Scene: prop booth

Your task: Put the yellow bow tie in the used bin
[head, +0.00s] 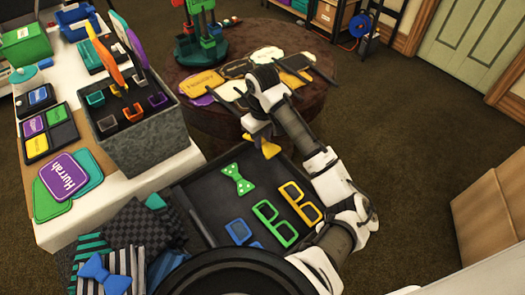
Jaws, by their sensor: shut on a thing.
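My gripper (262,132) is shut on the yellow bow tie (270,149). It holds the bow tie over the far edge of a black tray (195,200), in front of the round brown ottoman. My gripper and wrist partly hide the bow tie. I cannot read a label that marks the used bin. A grey speckled bin (150,150) on the white table to the left holds upright coloured props and small frames.
The tray holds a green dotted bow tie (238,180), green glasses (275,224), yellow glasses (300,203) and a blue frame (239,231). A blue bow tie (104,273) lies on cloths at lower left.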

